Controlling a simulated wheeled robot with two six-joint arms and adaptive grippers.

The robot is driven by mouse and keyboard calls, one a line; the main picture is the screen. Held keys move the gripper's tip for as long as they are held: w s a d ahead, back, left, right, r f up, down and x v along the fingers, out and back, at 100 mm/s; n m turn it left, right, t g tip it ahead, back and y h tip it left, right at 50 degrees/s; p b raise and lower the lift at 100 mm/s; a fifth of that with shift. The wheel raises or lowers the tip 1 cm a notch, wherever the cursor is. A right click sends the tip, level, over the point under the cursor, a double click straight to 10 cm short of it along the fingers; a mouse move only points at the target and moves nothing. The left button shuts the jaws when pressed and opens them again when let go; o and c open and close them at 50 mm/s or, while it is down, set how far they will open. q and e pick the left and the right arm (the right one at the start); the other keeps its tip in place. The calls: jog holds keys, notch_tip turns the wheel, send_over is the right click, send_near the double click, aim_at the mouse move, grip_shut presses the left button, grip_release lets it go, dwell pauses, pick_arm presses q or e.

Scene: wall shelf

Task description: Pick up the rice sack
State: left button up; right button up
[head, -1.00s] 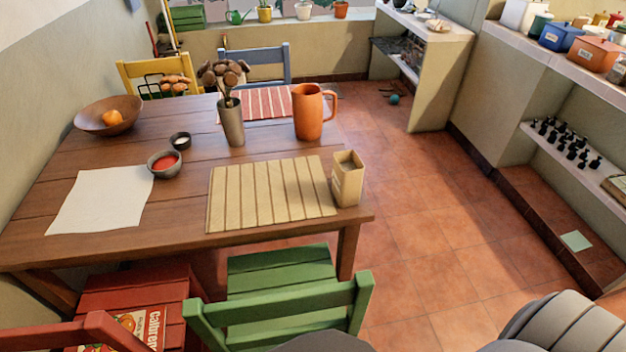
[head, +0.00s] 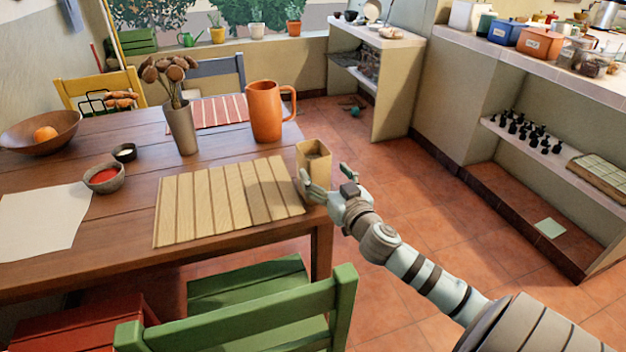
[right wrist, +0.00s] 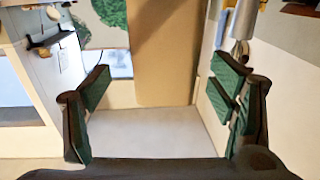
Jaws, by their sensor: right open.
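The rice sack appears to be the small upright tan paper sack (head: 314,152) with an open top, at the near right corner of the wooden table. My right gripper (head: 326,180) is open at the sack's near right side. One finger overlaps the sack's lower front in the picture, and the other is to its right. I cannot tell whether either touches it. In the right wrist view, a plain tan upright shape (right wrist: 166,50), likely the sack, shows ahead between the open green-padded fingers (right wrist: 166,95). My left gripper is out of view.
A slatted tan mat (head: 225,200) lies left of the sack on the table (head: 110,240). An orange jug (head: 266,112) and a grey vase (head: 182,130) stand behind. A green chair (head: 250,310) is in front. Open tiled floor (head: 420,180) lies to the right.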

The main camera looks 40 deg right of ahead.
jog(key=x, duration=0.6)
jog(key=shift+a+r, duration=0.2)
jog(key=shift+a, duration=0.15)
jog(key=shift+w, duration=0.15)
jog(key=c, duration=1.6)
jog(key=shift+c, duration=0.3)
jog(key=shift+r, duration=0.45)
pick_arm(q)
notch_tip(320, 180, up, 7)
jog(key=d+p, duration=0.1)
jog(key=p, duration=0.6)
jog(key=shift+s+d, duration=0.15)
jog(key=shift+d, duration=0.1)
pick_arm(e)
notch_tip(320, 180, up, 19)
send_over(307, 150)
jog(key=s, duration=0.4)
jog(key=shift+w+a, duration=0.1)
jog(key=shift+a, duration=0.35)
